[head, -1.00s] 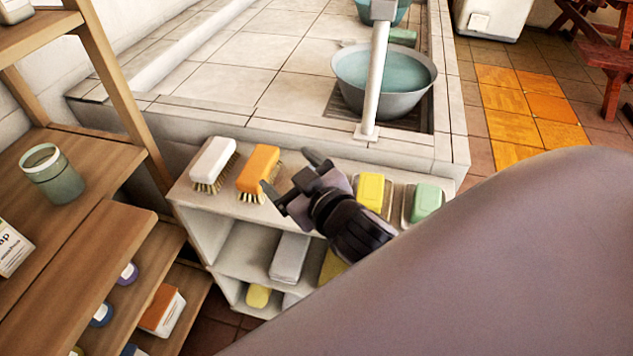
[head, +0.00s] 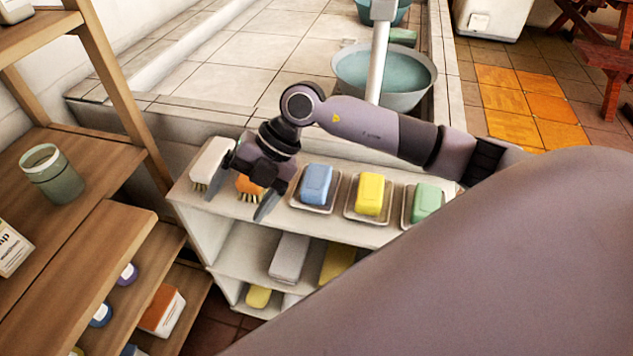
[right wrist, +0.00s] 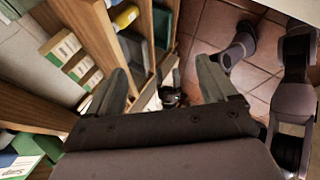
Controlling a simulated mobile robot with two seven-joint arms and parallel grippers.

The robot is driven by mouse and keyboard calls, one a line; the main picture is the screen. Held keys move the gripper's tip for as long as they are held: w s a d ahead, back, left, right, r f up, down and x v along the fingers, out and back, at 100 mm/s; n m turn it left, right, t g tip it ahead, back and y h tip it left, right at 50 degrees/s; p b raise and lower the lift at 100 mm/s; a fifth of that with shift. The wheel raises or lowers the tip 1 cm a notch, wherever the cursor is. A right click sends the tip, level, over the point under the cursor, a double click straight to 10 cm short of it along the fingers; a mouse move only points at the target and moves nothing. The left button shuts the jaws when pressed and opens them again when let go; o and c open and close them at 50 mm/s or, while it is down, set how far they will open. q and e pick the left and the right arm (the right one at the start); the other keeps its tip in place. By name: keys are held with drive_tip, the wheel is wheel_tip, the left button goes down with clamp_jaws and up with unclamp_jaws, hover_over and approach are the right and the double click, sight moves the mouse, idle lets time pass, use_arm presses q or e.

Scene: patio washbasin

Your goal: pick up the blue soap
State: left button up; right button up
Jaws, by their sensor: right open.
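The blue soap (head: 316,184) sits in a pale dish (head: 313,208) on top of the white shelf unit, left of the yellow soap (head: 370,194) in the head view. My right gripper (head: 235,208) is open, fingers pointing down, in front of the orange brush and left of the blue soap, apart from it. In the right wrist view my right gripper (right wrist: 165,85) shows both fingers spread with nothing held. I cannot make out the blue soap there. My left gripper is not in view.
A white brush (head: 211,160) and an orange brush (head: 249,185), partly hidden by my gripper, stand left of the soap. A green soap (head: 427,202) is at the right. A wooden rack (head: 95,250) stands at the left. The basin (head: 385,75) is behind.

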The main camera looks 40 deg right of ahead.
drive_tip(key=w+d+m+h, duration=0.2)
drive_tip(key=d+h, duration=0.3)
drive_tip(key=d, duration=0.5)
drive_tip(key=m+g+h, duration=0.1)
drive_tip(key=h, duration=0.2)
hover_over(316, 178)
drive_tip(key=shift+a, duration=0.3)
drive_tip(key=shift+d+f, duration=0.2)
drive_tip(key=shift+f, duration=0.1)
wheel_tip(316, 178, down, 6)
drive_tip(key=shift+d+f+p, duration=0.15)
drive_tip(key=shift+f+p, duration=0.05)
drive_tip(key=shift+p, duration=0.15)
drive_tip(key=c, duration=1.3)
